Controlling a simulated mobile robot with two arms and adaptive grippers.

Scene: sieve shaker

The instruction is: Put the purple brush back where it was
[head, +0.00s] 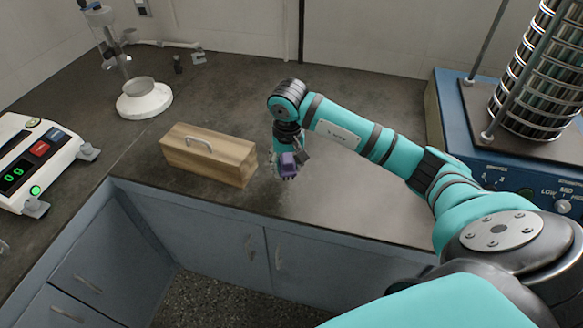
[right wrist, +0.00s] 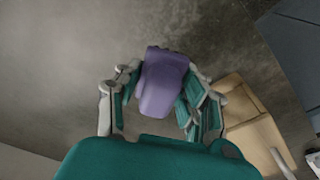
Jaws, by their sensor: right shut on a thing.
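The purple brush (head: 288,163) is between the fingers of my right gripper (head: 287,168), just right of the wooden box in the head view. In the right wrist view the purple brush (right wrist: 162,82) fills the space between the fingers of the right gripper (right wrist: 155,92), which is shut on it. The brush appears held above the dark counter; its exact height cannot be told. Its lower side is hidden. My left gripper is not in view.
A wooden box (head: 210,155) with a metal handle stands close left of the right gripper. A blue sieve shaker (head: 450,115) stands at right, a scale (head: 35,165) at left, a white-based stand (head: 145,105) at back left. The counter (head: 345,195) is clear right of the gripper.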

